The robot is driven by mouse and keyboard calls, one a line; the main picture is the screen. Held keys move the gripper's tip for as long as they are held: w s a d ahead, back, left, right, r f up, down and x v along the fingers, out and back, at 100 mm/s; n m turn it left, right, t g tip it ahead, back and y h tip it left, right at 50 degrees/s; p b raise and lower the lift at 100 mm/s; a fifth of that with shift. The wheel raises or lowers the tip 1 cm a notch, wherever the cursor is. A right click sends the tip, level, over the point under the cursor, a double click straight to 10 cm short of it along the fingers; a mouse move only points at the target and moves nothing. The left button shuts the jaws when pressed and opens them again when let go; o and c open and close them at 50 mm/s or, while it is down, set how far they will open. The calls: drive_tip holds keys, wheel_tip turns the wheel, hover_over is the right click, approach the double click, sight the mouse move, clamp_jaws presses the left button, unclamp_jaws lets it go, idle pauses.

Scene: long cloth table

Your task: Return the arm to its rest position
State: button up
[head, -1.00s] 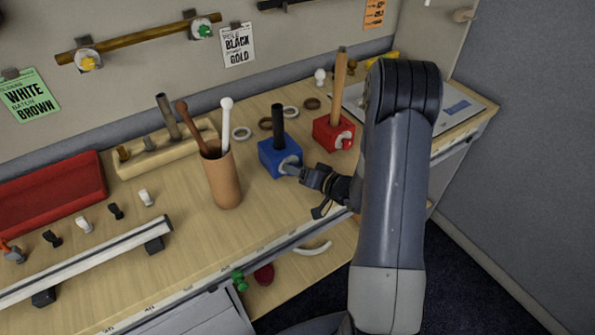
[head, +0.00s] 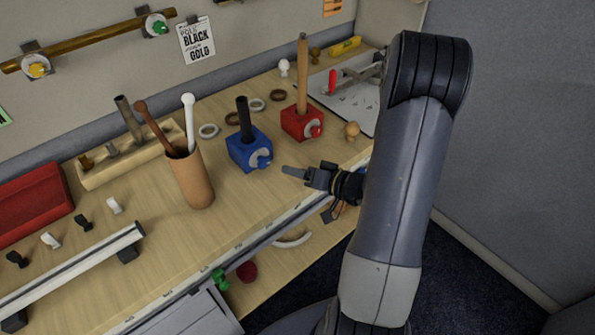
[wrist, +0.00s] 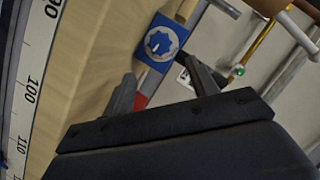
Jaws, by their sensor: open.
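My gripper (head: 294,172) is open and empty in the head view, over the front part of the table, to the right of the blue block and apart from it. In the wrist view my gripper (wrist: 160,85) shows two spread fingers with nothing between them. The blue block (head: 249,154) holds an upright black rod and has a pale knob on its front. The wrist view shows the blue block (wrist: 155,30) with its knob beyond the fingers. My arm stretches from the lower right, bent at the top.
A red block (head: 298,124) with a wooden rod stands behind my gripper. A brown cup (head: 192,183) with two sticks stands left of the blue block. A pale rail (head: 75,274) lies at the front left. A ruler strip (wrist: 32,90) runs along the table edge.

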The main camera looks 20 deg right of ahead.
sight(266, 163)
drive_tip(key=shift+w, duration=0.1)
drive_tip(key=p+x, duration=0.1)
drive_tip(key=x, duration=1)
